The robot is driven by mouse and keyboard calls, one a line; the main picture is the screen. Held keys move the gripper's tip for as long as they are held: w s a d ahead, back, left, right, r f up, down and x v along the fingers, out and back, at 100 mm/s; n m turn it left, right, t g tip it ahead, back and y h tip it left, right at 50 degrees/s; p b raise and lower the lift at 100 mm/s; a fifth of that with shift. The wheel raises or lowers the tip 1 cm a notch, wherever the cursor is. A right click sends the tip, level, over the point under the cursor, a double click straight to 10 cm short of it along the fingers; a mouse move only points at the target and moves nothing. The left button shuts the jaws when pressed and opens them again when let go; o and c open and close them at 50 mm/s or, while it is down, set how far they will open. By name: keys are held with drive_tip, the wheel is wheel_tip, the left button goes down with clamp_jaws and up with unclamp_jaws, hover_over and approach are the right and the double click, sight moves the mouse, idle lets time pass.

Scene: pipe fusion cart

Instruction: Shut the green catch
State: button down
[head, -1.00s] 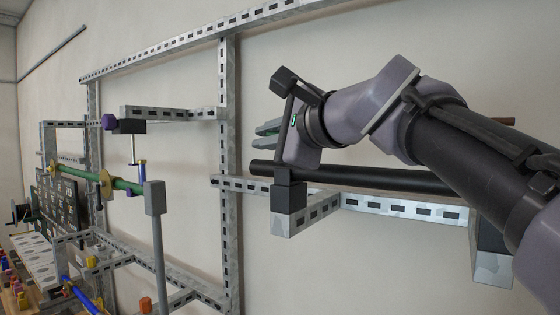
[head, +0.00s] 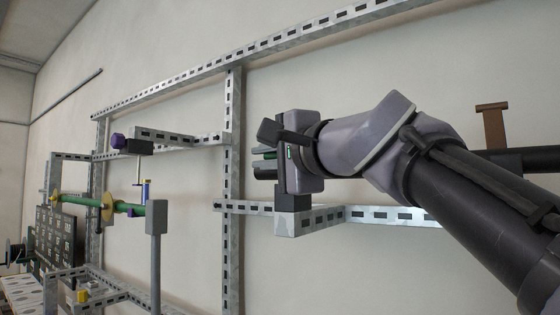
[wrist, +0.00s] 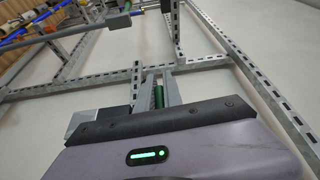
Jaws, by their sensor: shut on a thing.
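My gripper (wrist: 160,88) points away from the wrist camera, its two grey fingers close around a narrow green piece (wrist: 158,98), which looks like the green catch. Only a short strip of it shows between the fingers. In the head view my gripper (head: 264,160) sits side-on just above the dark block at the end of a wall bracket (head: 320,219). A bit of green shows by the fingertips, but my wrist hides most of the catch. I cannot tell how far it is closed.
A black pipe (head: 535,160) runs behind my arm, with a brown upright catch (head: 492,128) at its right. Left of me, a green rod (head: 130,208) ends at a grey post (head: 156,235). A slotted metal upright (head: 232,180) stands between.

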idle(0.4)
drive_tip(key=c, duration=1.5)
unclamp_jaws()
drive_tip(key=shift+w+a+f, duration=0.1)
drive_tip(key=shift+w, duration=0.05)
